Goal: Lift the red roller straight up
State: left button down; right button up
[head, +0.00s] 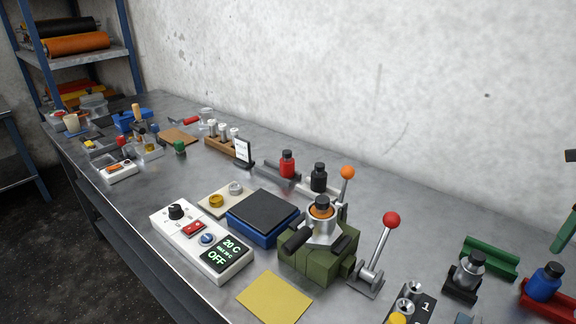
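Several rolls lie on the blue-framed shelf rack at the far upper left. An orange to orange-red roller (78,44) lies across the upper shelf, in front of a dark roller (60,27). Red and yellow roll-like shapes (85,88) lie on the level below, partly hidden by the upper shelf. I cannot tell for sure which of these is the red roller. Neither of my grippers is in view.
A long grey workbench (190,280) runs from the rack to the right, against a pale wall. It holds a control box (205,243), a blue-based pad (265,217), an olive green fixture (318,258) and a red-knobbed lever (376,255). Dark floor (50,240) lies open at left.

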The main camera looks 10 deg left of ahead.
aim_at(287, 163)
jog(key=i+j, duration=0.15)
jog(key=j, duration=0.25)
jog(key=i+j+u, duration=0.1)
jog(key=j, duration=0.35)
jog(key=i+j+u, duration=0.1)
jog(key=i+j, duration=0.15)
jog(key=j, duration=0.15)
jog(key=i+j, duration=0.2)
jog(key=j, duration=0.2)
jog(key=i+j+u, duration=0.1)
jog(key=j, duration=0.25)
jog(key=i+j, duration=0.3)
jog(key=j+u, duration=0.05)
jog(key=j, duration=0.05)
